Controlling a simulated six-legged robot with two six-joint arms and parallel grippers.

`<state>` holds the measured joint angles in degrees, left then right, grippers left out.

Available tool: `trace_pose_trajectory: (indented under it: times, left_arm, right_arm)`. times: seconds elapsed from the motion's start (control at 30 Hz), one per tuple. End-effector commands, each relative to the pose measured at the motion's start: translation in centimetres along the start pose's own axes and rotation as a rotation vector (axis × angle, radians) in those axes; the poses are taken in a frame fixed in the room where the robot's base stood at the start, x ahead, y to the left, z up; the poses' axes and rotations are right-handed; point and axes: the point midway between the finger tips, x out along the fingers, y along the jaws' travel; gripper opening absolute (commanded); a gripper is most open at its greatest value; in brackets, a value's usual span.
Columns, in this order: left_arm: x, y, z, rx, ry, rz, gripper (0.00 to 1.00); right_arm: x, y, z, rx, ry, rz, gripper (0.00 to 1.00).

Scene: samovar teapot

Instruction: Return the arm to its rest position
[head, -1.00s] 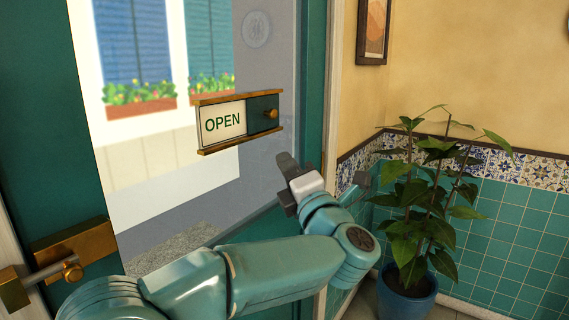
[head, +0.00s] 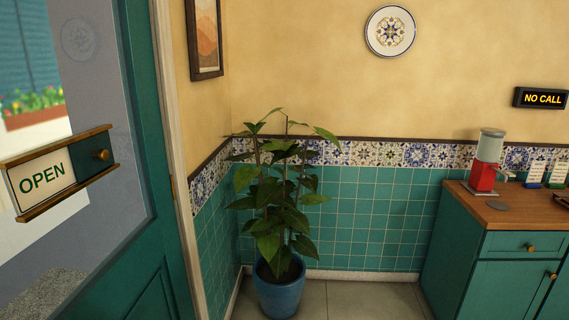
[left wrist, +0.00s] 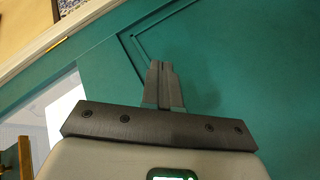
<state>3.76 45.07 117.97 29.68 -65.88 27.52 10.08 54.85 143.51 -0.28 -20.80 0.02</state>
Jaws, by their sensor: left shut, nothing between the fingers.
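My left gripper (left wrist: 163,85) shows in the left wrist view with its two dark fingers together and nothing between them. It is in front of the green door (left wrist: 230,60), whose panel fills most of that view. I cannot tell how far its tips are from the door. My left arm and gripper are out of the head view. The door also shows at the left of the head view (head: 150,160). An OPEN sign (head: 45,180) with a brass-coloured frame and a knob is on its glass. My right gripper is not in view.
A potted plant (head: 278,215) in a blue pot stands in the corner right of the door. A green cabinet (head: 490,265) with a wooden top is at the right, with a red and grey grinder-like device (head: 485,165) on it. Tiled floor between them is clear.

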Motion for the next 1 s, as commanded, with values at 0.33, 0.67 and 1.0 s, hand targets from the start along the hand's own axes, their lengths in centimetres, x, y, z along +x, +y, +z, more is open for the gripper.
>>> trace_pose_trajectory:
  times: [0.33,0.67,1.0]
  left_arm:
    - [-16.0,-17.9,14.8,0.503,-0.891,-0.256,0.00]
    - [-27.4,-22.1,17.1,0.808,-1.412,-0.177,0.00]
    - [-27.4,-22.1,17.1,0.821,-1.414,-0.167,0.00]
  right_arm:
    - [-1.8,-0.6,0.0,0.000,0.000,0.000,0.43]
    - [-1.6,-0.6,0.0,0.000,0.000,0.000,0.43]
    - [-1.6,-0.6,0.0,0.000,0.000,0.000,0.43]
